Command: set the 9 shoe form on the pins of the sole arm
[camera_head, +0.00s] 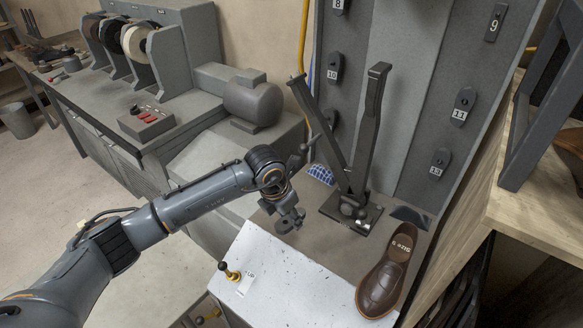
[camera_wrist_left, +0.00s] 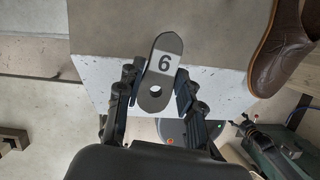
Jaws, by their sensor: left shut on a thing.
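My left gripper (camera_head: 291,212) is over the front part of the bench in the head view. In the left wrist view my left gripper (camera_wrist_left: 155,92) is shut on a dark grey, rounded shoe form (camera_wrist_left: 155,98) with one hole. Its white label reads as 6 in this picture, which could be a 9 upside down. A dark metal stand (camera_head: 352,190) with two upright bars in a V stands to the right of the gripper; it may be the sole arm. I cannot make out its pins. The form is apart from it.
A small brass-based lever (camera_head: 230,272) is at the front left. A back panel (camera_head: 410,90) carries several numbered forms; the place labelled 9 (camera_head: 494,23) looks bare. A wooden shelf (camera_head: 535,215) borders the right.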

